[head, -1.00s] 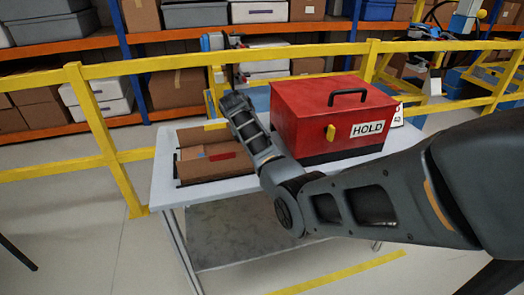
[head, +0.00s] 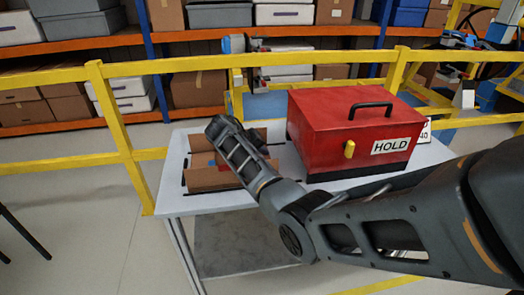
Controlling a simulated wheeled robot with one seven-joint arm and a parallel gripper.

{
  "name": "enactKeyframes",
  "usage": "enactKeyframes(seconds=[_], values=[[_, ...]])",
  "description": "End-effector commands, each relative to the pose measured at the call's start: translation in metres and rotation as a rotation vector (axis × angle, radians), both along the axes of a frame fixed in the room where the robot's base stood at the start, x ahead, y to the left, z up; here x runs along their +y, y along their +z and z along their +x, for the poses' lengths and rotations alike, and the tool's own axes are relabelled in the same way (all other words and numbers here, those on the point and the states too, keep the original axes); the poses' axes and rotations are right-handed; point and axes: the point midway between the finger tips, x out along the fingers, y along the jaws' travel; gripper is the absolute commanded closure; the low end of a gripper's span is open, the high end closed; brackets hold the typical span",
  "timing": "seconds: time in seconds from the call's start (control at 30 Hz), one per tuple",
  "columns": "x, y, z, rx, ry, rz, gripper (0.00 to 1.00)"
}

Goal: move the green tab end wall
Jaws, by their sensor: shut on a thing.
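A low brown cardboard assembly of walls (head: 210,179) sits on the left part of the white table, partly behind my arm. A small blue patch and a red patch show on it just beside the arm. I cannot make out a green tab or tell which wall bears it. My arm reaches in from the right, and its far link ends over the assembly. The fingers of my gripper are hidden behind that link, so I cannot see them or anything between them.
A red box (head: 352,122) with a black handle, yellow latch and HOLD label stands right of the assembly on the table (head: 178,203). A yellow railing (head: 190,64) runs behind the table. Shelves with boxes stand beyond. Floor left of the table is mostly clear.

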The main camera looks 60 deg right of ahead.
Motion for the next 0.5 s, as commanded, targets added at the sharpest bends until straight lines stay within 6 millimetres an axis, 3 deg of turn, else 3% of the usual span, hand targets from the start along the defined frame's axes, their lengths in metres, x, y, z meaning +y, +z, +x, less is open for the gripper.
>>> enactKeyframes(seconds=[0.07, 0.1, 0.3, 0.5], values=[[0.0000, -0.0006, -0.0001, 0.000, 0.000, 0.001, 1.00], [0.0000, -0.0006, -0.0003, 0.000, 0.000, 0.001, 0.90], [-0.0002, -0.0005, -0.0002, 0.000, 0.000, 0.001, 0.71], [-0.0002, -0.0002, -0.0002, -0.001, 0.000, 0.001, 0.69]])
